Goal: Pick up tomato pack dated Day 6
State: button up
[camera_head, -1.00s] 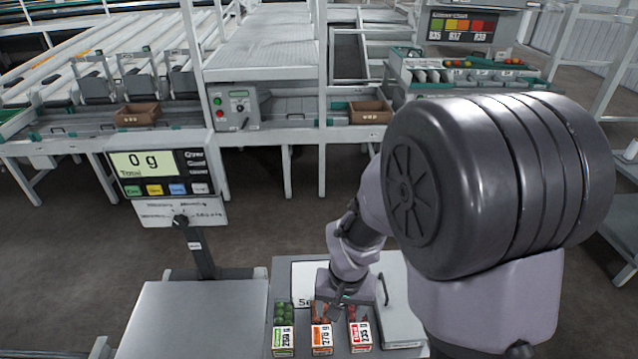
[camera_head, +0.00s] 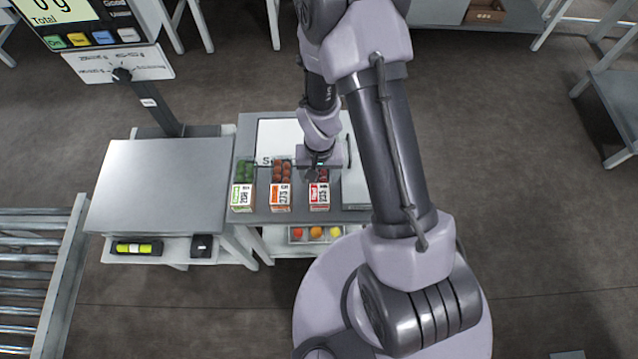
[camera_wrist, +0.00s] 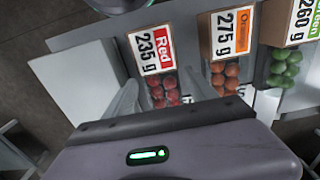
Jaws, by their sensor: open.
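Three small tomato packs stand in a row on a grey table: a green pack (camera_head: 243,196) at left, an orange pack (camera_head: 281,197) in the middle, and a red pack (camera_head: 319,195) at right. In the wrist view, the labels read Red 235 g (camera_wrist: 152,50), Orange 275 g (camera_wrist: 232,32) and Green 260 g (camera_wrist: 303,20). I cannot read any date on them. My gripper (camera_head: 319,168) is above the back of the red pack and partly hides its tomatoes. In the wrist view, my open fingers (camera_wrist: 163,98) show on either side of the red tomatoes, with nothing held.
A weighing scale with a bare grey platform (camera_head: 155,185) stands left of the packs. A tray (camera_head: 297,236) with loose tomatoes sits below the table's front edge. A roller conveyor (camera_head: 35,275) is at lower left. A white panel (camera_head: 275,138) lies behind the packs.

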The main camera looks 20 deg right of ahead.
aim_at(319, 179)
notch_tip(319, 179, down, 4)
jog(key=shift+w+b, duration=0.1)
jog(key=shift+b, duration=0.65)
jog(key=shift+r, duration=0.1)
jog(key=c, duration=1.4)
